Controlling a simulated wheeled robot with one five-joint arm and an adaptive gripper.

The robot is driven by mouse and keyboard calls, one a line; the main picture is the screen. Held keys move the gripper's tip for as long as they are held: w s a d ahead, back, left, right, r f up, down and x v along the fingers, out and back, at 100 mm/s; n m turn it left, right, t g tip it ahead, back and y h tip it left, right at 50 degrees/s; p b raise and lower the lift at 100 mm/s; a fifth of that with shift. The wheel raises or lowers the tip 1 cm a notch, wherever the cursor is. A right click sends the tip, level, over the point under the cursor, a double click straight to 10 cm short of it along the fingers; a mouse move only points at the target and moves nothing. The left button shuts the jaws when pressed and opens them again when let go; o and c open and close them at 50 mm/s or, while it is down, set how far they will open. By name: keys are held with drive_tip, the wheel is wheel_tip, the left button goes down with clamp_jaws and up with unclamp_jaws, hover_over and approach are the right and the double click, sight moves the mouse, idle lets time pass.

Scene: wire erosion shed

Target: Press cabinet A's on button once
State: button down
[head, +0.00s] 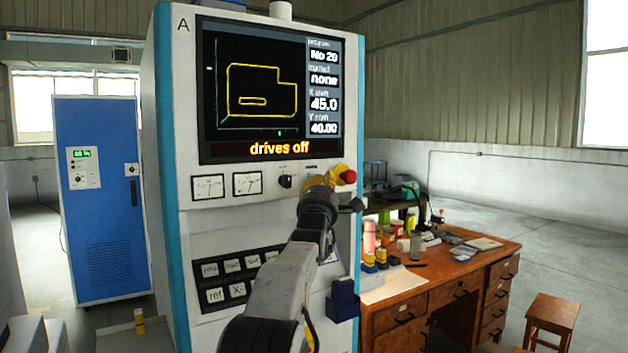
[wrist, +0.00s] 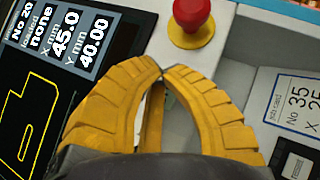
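Cabinet A (head: 180,120) is a white and blue upright control cabinet, marked "A" at its top left. Its screen (head: 255,90) reads "drives off" and also shows at the left of the wrist view (wrist: 60,70). A red mushroom button (head: 348,176) on a yellow base is at the panel's right; it is at the top of the wrist view (wrist: 193,14). I cannot make out a button labelled on; my arm hides part of the panel. My gripper (wrist: 162,73) has yellow fingers with tips together, just below the red button in that view. It looks empty.
Two dial meters (head: 210,187) and a dark knob (head: 285,181) sit below the screen, above a labelled keypad (head: 238,290). A job card (wrist: 297,100) is at the right of the wrist view. A blue cabinet (head: 100,200) stands left; a cluttered wooden desk (head: 440,268) is right.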

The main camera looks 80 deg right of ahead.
drive_tip(key=shift+w+d, duration=0.5)
drive_tip(key=shift+d, duration=0.2)
idle(1.1)
drive_tip(key=shift+s+a+f, duration=0.1)
drive_tip(key=shift+s+a, duration=0.05)
drive_tip(key=shift+a, duration=0.05)
idle(0.3)
drive_tip(key=shift+s+a+b, duration=0.3)
drive_tip(key=shift+a+b, duration=0.15)
drive_tip(key=shift+b, duration=0.35)
drive_tip(key=shift+a, duration=0.1)
idle(0.6)
